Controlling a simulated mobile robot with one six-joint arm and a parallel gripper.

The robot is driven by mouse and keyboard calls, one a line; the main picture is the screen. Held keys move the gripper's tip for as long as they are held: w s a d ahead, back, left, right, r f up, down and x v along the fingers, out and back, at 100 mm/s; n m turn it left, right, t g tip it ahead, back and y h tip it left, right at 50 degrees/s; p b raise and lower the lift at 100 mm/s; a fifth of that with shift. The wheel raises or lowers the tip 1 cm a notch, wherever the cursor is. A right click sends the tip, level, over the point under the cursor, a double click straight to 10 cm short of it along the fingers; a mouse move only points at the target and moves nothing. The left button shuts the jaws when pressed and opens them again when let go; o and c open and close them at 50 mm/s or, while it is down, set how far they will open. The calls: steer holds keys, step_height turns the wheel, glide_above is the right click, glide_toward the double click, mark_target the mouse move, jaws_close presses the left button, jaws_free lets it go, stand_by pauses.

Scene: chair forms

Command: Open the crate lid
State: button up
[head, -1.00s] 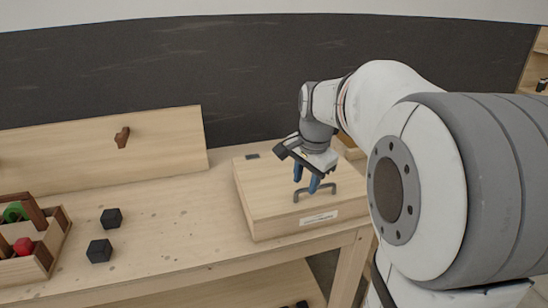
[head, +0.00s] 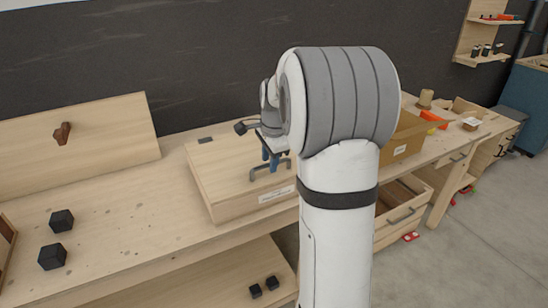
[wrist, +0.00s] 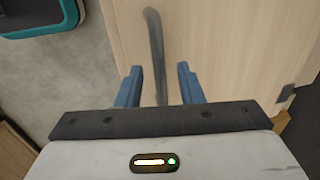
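The crate is a flat pale wooden box with a white label on its front, standing on the workbench; its lid (head: 225,165) lies flat and closed. A dark grey bar handle (head: 270,171) is fixed near the lid's front edge. My gripper (head: 271,160) is at the handle, its blue fingers pointing down, partly hidden by my arm. In the wrist view my gripper (wrist: 160,85) is open, with one finger on each side of the handle (wrist: 156,45) and visible gaps between. The lid (wrist: 230,45) shows there too. I cannot tell how deep the fingers reach.
A cardboard box (head: 405,140) stands to the right. An open drawer (head: 400,208) juts out below it.

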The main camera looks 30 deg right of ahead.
steer(key=shift+c, duration=0.3)
jaws_close()
